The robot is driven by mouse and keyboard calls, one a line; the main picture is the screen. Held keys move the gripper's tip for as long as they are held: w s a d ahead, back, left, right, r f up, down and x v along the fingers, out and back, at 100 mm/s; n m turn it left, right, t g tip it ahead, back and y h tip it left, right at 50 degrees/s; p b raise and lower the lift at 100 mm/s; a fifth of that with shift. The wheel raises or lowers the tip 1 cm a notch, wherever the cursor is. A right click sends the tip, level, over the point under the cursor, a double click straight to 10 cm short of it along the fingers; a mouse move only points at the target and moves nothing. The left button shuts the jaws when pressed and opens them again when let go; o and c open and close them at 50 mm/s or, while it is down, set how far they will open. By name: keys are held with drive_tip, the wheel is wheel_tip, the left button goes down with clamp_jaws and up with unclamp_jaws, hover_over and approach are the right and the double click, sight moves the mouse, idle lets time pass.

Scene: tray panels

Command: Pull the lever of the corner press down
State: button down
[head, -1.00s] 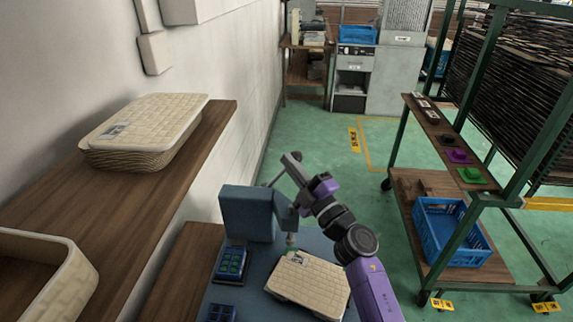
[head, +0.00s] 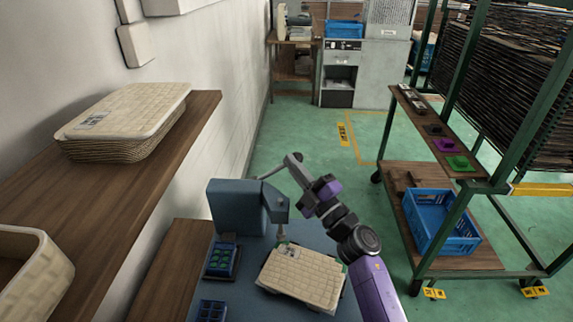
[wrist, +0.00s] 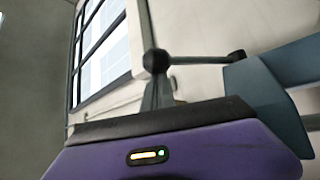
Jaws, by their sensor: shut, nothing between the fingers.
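The corner press (head: 236,208) is a blue block with a head and plunger over the blue bench. Its lever is a thin rod (head: 271,173) slanting up to the right from the press. In the wrist view the rod (wrist: 205,59) runs almost level from the blue press at right to a black ball knob (wrist: 156,60). My gripper (head: 293,159) is shut and empty, at the lever's outer end. In the wrist view its fingertips (wrist: 160,90) show just below the knob and overlap it; I cannot tell whether they touch.
A beige tray panel (head: 304,279) lies on the bench beside the press, near my forearm. Dark holders with green and blue parts (head: 222,260) stand left of it. A wooden shelf with stacked panels (head: 128,118) is at left. A green rack (head: 480,110) stands right. The floor between is clear.

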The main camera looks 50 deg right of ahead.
wheel_tip(320, 180, down, 7)
drive_tip(key=s+d+m+h+b, duration=0.1)
drive_tip(key=s+d+b, duration=0.1)
drive_tip(key=b, duration=0.2)
drive_tip(key=shift+s+r+t, duration=0.2)
drive_tip(key=shift+s+t, duration=0.05)
drive_tip(key=shift+t, duration=0.05)
drive_tip(key=shift+d, duration=0.1)
idle(0.4)
drive_tip(key=b+v, duration=0.1)
drive_tip(key=v, duration=0.7)
drive_tip(key=shift+b, duration=0.4)
